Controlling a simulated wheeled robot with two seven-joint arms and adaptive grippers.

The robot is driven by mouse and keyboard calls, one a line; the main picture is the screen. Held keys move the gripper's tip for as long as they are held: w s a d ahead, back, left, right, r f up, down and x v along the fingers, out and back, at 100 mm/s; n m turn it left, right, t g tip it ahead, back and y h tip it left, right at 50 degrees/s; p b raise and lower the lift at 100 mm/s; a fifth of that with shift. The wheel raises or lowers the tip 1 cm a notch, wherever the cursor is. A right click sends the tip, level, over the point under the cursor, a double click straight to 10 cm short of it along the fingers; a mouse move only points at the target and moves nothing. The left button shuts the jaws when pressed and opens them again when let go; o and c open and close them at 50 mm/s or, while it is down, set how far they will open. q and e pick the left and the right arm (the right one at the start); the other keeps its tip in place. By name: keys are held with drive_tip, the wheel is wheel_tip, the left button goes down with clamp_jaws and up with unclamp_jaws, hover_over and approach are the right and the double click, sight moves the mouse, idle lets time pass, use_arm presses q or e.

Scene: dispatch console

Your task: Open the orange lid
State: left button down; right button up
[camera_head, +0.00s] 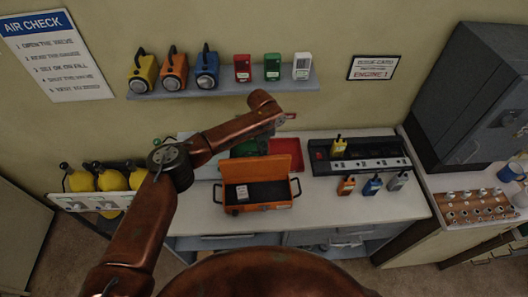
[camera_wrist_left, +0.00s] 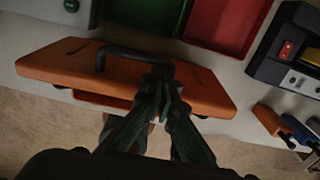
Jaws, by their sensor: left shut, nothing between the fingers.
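The orange case (camera_head: 258,206) stands on the white counter. Its orange lid (camera_head: 270,164) is raised at the back, and the dark inside and a white label show. In the left wrist view the lid (camera_wrist_left: 205,92) fills the middle, with a black handle (camera_wrist_left: 135,54) on it. My left gripper (camera_wrist_left: 164,75) is shut and empty. Its fingertips overlap the right part of the handle in that view; I cannot tell whether they touch it. In the head view my left arm passes above and behind the lid. My right gripper is not in view.
A green tray (camera_wrist_left: 146,14) and a red tray (camera_wrist_left: 224,22) lie behind the case. A black charger (camera_head: 375,163) with several radios beside it stands to the right. A shelf (camera_head: 222,87) with lamps hangs on the wall. Bare counter (camera_head: 190,215) shows left of the case.

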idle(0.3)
use_arm(q)
wheel_tip(320, 180, up, 12)
idle(0.6)
